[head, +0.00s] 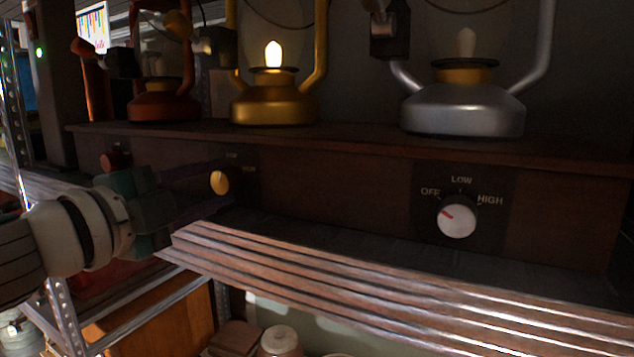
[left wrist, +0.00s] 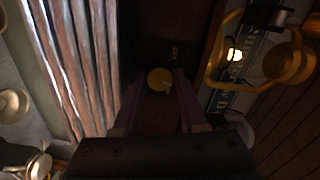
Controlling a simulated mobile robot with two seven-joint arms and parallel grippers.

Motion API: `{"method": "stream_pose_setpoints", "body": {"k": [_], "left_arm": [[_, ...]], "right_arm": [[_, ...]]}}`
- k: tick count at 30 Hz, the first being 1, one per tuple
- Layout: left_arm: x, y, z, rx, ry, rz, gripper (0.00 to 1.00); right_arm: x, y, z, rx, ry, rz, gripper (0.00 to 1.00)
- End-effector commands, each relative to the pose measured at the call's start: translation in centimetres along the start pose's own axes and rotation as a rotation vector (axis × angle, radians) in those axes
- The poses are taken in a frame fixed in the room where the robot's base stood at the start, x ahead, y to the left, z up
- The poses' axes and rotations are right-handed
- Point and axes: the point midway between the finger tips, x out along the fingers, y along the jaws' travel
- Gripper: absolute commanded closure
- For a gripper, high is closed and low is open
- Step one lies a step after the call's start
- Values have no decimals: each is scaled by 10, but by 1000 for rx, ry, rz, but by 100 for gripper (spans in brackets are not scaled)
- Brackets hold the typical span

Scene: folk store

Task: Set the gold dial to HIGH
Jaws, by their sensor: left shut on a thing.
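The gold dial (head: 219,182) sits on the dark front panel of the shelf, below the gold lantern (head: 273,103), whose bulb glows. My left gripper (head: 214,187) reaches in from the left, with its fingers at the dial. In the left wrist view the dial (left wrist: 160,79) lies between the tips of the two purple-grey fingers (left wrist: 158,92), which are shut on it. The labels around this dial are too dark and small to read, and its setting cannot be told. My right gripper is not in view.
A white dial (head: 457,220) marked OFF, LOW, HIGH is on the right, its red mark toward OFF, below an unlit silver lantern (head: 463,110). A red lantern (head: 163,105) stands left, above a red dial (head: 115,160). A ridged wooden ledge (head: 400,290) runs below the panel.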

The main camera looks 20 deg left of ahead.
Motion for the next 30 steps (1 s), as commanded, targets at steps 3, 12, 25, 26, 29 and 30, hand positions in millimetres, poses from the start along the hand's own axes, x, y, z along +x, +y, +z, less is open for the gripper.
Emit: {"method": "stream_pose_setpoints", "body": {"k": [3,12,25,26,29,30], "left_arm": [[0,0,0,112,2,1,100],[0,-1,0,392,2,0,100],[0,-1,-1,675,1,0,100],[0,-1,-1,687,1,0,100],[0,-1,-1,719,1,0,100],[0,-1,-1,728,1,0,100]], "right_arm": [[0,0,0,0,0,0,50],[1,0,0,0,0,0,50],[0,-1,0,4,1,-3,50],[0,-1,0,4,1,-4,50],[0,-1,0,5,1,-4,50],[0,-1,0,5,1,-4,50]]}}
